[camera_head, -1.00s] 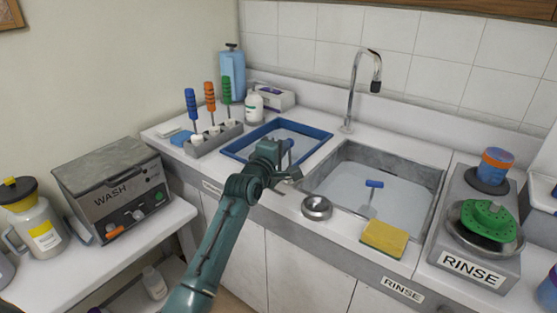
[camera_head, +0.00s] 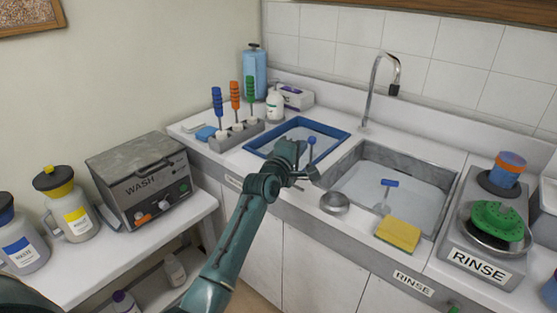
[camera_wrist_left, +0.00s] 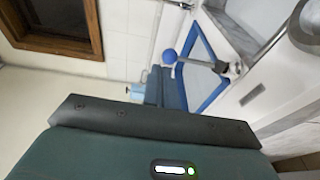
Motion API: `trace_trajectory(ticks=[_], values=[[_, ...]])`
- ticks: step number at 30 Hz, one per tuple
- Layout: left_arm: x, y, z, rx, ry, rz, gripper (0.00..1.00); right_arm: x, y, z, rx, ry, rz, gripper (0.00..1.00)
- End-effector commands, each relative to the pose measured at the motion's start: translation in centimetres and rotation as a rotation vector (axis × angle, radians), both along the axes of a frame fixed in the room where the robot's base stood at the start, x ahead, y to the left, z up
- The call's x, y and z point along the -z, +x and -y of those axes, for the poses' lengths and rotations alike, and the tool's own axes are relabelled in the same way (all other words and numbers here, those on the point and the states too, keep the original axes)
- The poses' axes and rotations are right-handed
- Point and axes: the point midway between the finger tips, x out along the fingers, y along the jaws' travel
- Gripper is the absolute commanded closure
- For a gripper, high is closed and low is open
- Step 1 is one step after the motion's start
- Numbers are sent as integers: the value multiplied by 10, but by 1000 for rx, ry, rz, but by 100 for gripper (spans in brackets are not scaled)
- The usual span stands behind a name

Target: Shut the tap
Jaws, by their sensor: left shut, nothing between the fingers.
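The tap (camera_head: 372,88) is a tall chrome gooseneck behind the sink (camera_head: 395,180), with a dark end; I cannot make out water coming from it. My left gripper (camera_head: 300,174) is over the counter's front, between the blue-rimmed tray and the sink, well away from the tap. It is shut and empty. A blue knob on a grey stem (camera_head: 312,141) stands beside it; in the left wrist view the round blue knob (camera_wrist_left: 170,57) shows just beyond the fingers. I cannot tell whether they touch, or whether it belongs to the tap. My right gripper is out of view.
A blue-rimmed tray (camera_head: 335,126) lies left of the sink. A steel bowl (camera_head: 334,203) and yellow sponge (camera_head: 398,234) sit on the front edge. The rinse unit (camera_head: 480,263) is right; the wash unit (camera_head: 140,185) is left.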

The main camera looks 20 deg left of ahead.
Motion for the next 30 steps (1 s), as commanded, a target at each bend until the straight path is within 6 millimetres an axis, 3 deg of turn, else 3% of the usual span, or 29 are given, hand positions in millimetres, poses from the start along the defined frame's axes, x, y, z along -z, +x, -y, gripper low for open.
trace_trajectory(ticks=[2, 12, 22, 26, 30], values=[[-10, -17, -3, -1, 1, -5, 100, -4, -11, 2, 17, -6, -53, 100], [-14, -77, -12, -1, 0, -1, 100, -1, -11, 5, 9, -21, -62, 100], [-17, -96, -15, 0, 7, -4, 100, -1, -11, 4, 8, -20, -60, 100], [12, -111, -14, 8, 120, -38, 100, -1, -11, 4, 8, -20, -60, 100], [84, -160, -10, 65, 448, -117, 100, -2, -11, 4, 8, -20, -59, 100]])
